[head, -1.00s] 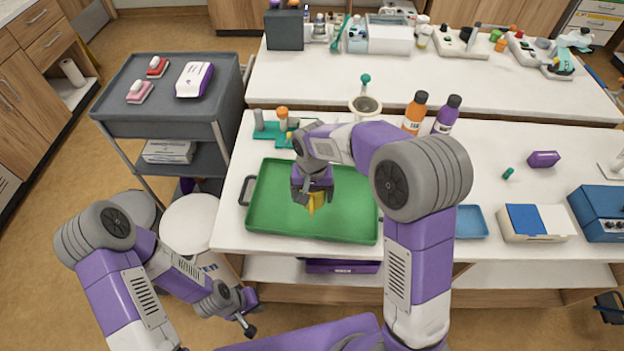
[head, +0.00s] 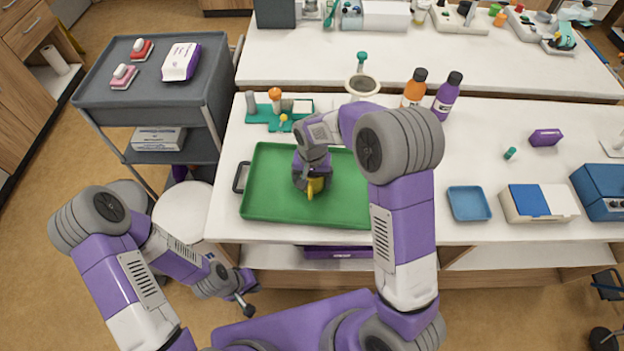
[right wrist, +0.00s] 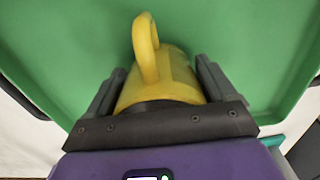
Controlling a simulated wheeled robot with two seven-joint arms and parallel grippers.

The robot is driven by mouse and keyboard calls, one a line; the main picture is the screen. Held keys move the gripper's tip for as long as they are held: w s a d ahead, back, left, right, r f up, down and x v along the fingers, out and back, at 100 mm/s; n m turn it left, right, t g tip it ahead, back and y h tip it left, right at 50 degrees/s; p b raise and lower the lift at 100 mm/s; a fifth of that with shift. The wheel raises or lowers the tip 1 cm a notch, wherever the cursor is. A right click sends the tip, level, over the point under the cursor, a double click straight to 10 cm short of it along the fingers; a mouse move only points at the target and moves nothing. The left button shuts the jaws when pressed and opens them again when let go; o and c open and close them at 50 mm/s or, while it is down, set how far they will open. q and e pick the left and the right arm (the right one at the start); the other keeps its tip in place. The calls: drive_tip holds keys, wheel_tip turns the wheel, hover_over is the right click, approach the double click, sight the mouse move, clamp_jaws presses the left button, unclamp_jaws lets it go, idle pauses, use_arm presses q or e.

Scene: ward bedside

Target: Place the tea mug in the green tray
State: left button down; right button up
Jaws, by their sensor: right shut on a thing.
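The yellow tea mug (head: 315,187) is over the middle of the green tray (head: 270,205) in the head view, mostly hidden by my right gripper (head: 312,184). In the right wrist view the mug (right wrist: 178,80) lies between the two fingers of my right gripper (right wrist: 160,90), its handle pointing up in the picture. The right gripper is shut on the mug. I cannot tell whether the mug touches the floor of the tray (right wrist: 235,40). My left gripper (head: 243,297) is low in front of the table, apart from the tray; its finger gap is not clear.
A teal rack (head: 262,115) with small items stands behind the tray. An orange bottle (head: 413,88) and a purple bottle (head: 447,97) stand behind right. A blue dish (head: 469,203) lies to the right. A grey cart (head: 150,95) is at the left.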

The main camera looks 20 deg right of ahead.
drive_tip(key=o, duration=0.8)
drive_tip(key=shift+f, duration=0.15)
drive_tip(key=shift+o, duration=1.3)
drive_tip(key=shift+r, duration=0.4)
wheel_tip(320, 180, up, 12)
drive_tip(key=p, duration=0.2)
drive_tip(key=shift+f+p, duration=0.15)
drive_tip(key=shift+p, duration=0.15)
